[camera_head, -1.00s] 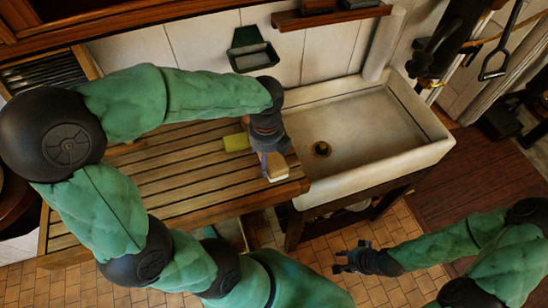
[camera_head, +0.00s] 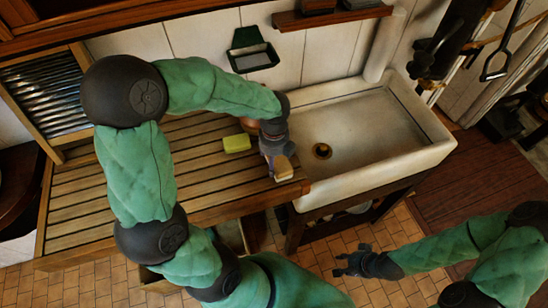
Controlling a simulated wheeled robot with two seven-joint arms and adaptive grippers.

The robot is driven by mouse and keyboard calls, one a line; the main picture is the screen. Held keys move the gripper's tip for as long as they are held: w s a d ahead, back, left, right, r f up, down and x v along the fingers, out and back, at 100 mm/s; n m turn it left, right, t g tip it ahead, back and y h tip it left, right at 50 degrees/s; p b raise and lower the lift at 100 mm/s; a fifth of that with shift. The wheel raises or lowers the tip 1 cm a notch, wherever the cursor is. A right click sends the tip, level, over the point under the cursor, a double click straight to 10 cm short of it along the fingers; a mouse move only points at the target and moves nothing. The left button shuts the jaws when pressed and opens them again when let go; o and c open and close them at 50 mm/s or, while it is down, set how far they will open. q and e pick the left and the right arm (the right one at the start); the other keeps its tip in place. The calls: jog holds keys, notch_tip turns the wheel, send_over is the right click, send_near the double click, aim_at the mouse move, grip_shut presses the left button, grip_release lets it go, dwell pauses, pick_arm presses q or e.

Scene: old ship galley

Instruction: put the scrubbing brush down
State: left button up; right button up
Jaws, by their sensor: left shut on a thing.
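The scrubbing brush (camera_head: 284,171) shows as a pale wooden block at the right front corner of the slatted wooden drainboard (camera_head: 110,215). My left gripper (camera_head: 277,160) is shut on it from above, and its fingers hide part of the brush. I cannot tell whether the brush touches the slats. My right gripper (camera_head: 350,264) is open and empty, over the tiled floor in front of the sink.
A yellow-green sponge (camera_head: 237,143) lies on the drainboard just left of my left gripper. A rounded brownish thing beside it is mostly hidden. The white sink (camera_head: 350,130) adjoins on the right. A green wall holder (camera_head: 252,55) hangs behind. The left slats are clear.

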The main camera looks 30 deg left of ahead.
pick_arm(q)
jog(key=shift+f, duration=0.15)
jog(key=o, duration=1.4)
jog(key=shift+o, duration=0.2)
jog(key=shift+f+b, duration=0.1)
jog(key=shift+b, duration=0.2)
notch_tip(320, 180, up, 11)
jog(key=p, duration=0.2)
jog(key=shift+s, duration=0.3)
jog(key=shift+d+f, duration=0.1)
